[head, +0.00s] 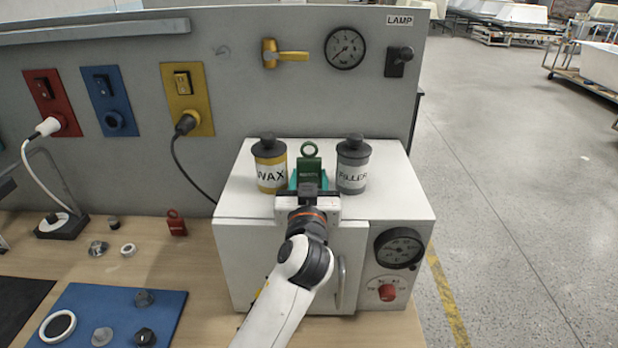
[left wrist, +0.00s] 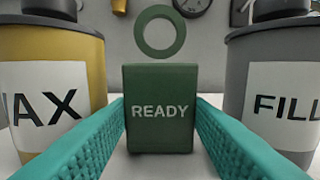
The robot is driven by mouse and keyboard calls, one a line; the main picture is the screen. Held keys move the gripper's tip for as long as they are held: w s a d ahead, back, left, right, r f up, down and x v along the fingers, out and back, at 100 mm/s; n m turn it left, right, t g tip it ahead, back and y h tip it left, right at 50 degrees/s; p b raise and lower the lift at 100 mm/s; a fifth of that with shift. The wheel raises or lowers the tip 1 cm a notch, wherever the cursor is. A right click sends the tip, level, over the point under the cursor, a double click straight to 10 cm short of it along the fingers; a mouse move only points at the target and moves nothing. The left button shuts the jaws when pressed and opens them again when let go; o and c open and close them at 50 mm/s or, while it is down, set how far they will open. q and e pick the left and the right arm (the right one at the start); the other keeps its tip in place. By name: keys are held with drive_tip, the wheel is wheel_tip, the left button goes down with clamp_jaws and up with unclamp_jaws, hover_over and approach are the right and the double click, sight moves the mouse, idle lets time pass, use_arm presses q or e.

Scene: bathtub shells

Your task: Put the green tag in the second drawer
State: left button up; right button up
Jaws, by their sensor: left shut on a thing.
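The green tag (head: 311,165) has a ring at its top and reads READY in the left wrist view (left wrist: 160,125). It is upright at the top of the white cabinet (head: 232,190), between a yellow WAX can (head: 270,170) and a grey FILLER can (head: 353,170). My left gripper (head: 308,183) is shut on the tag, with a teal finger on each side of it. I cannot tell whether the tag's base touches the cabinet top. No drawer can be made out. My right gripper is not in view.
The cans stand close on both sides of my left gripper, also in the left wrist view. The cabinet front has a door handle (head: 341,284), a gauge (head: 398,248) and a red knob (head: 387,292). A red tag (head: 176,223) and a blue mat (head: 115,310) with parts lie left.

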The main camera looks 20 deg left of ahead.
use_arm(q)
drive_tip(key=shift+s, duration=0.1)
drive_tip(key=o, duration=0.6)
drive_tip(key=shift+f, duration=0.15)
drive_tip(key=shift+o, duration=0.4)
